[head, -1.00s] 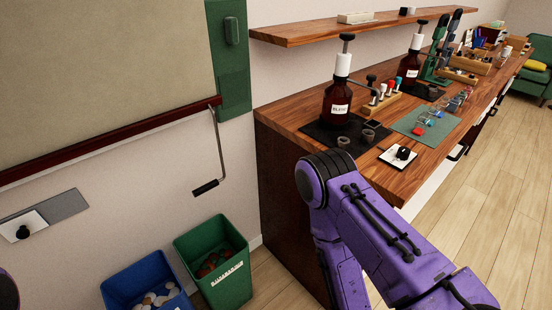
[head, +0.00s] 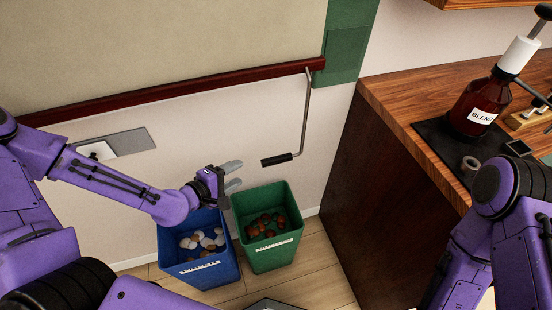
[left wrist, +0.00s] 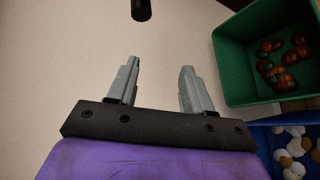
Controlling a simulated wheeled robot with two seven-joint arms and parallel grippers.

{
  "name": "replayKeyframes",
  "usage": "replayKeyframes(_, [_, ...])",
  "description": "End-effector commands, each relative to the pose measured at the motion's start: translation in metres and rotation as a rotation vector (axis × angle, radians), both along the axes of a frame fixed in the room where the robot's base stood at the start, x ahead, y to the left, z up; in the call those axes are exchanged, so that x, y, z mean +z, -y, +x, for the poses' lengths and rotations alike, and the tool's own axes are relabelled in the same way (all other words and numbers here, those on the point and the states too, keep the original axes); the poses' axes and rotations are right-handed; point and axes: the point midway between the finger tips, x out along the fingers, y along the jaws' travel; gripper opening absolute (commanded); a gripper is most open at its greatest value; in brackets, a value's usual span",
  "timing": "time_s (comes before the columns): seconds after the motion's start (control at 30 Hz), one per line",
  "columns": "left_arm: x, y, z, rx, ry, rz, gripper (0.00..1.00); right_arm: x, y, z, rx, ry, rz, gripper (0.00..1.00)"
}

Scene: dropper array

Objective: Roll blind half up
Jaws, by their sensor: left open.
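The beige blind (head: 180,45) hangs on the wall with a dark red bar (head: 190,88) along its bottom edge. A thin metal crank rod (head: 306,110) hangs at the bar's right end and bends to a black crank handle (head: 277,160). My left gripper (head: 234,175) is open and empty, left of the handle and a little below it, apart from it. In the left wrist view the open fingers (left wrist: 157,85) point toward the black handle (left wrist: 141,9) at the top edge. My right arm shows at the right; its gripper is out of view.
A blue bin (head: 205,265) and a green bin (head: 268,245) stand on the floor below my left gripper. A wooden bench (head: 385,165) with a brown bottle (head: 480,105) stands at the right. A grey wall plate (head: 130,143) is at the left.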

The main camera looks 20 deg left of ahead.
Motion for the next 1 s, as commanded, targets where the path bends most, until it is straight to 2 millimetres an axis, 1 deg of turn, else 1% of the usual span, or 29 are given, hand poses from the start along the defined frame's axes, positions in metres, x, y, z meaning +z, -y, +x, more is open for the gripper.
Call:
replayKeyframes(0.03, [0.017, 0.009, 0.003, -0.030, 0.041, -0.123, 0.51, -0.001, 0.000, 0.000, 0.000, 0.000, 0.000, 0.51])
replayKeyframes(0.1, [0.030, 0.022, 0.000, -0.082, 0.046, -0.249, 0.51, -0.001, 0.000, 0.000, 0.000, 0.000, 0.000, 0.51])
replayKeyframes(0.2, [0.034, 0.031, -0.007, -0.122, 0.010, -0.348, 0.51, -0.001, 0.000, 0.000, 0.000, 0.001, -0.001, 0.51])
replayKeyframes(0.27, [0.033, 0.034, -0.008, -0.128, -0.009, -0.379, 0.51, -0.001, 0.000, 0.000, 0.000, 0.001, -0.001, 0.51])
replayKeyframes(0.37, [0.029, 0.038, -0.004, -0.129, -0.022, -0.394, 0.51, -0.007, 0.000, 0.000, 0.000, 0.000, 0.000, 0.51])
replayKeyframes(0.47, [0.023, 0.047, 0.007, -0.130, -0.025, -0.394, 0.51, -0.016, 0.000, 0.000, 0.000, 0.000, 0.000, 0.51])
replayKeyframes(0.6, [0.016, 0.068, 0.032, -0.132, -0.026, -0.392, 0.51, -0.025, 0.000, 0.000, 0.000, 0.000, 0.000, 0.51])
replayKeyframes(0.7, [0.015, 0.080, 0.049, -0.129, -0.025, -0.393, 0.51, -0.026, 0.000, 0.000, 0.000, 0.000, 0.000, 0.51])
replayKeyframes(0.8, [0.012, 0.089, 0.062, -0.127, -0.025, -0.392, 0.51, -0.026, 0.000, 0.000, 0.000, 0.000, 0.000, 0.51])
replayKeyframes(0.9, [0.011, 0.094, 0.070, -0.125, -0.024, -0.394, 0.51, -0.026, 0.000, 0.000, 0.000, 0.001, -0.001, 0.51])
replayKeyframes(1.0, [0.011, 0.097, 0.073, -0.126, -0.022, -0.396, 0.51, -0.026, 0.000, 0.000, 0.000, 0.000, 0.000, 0.51])
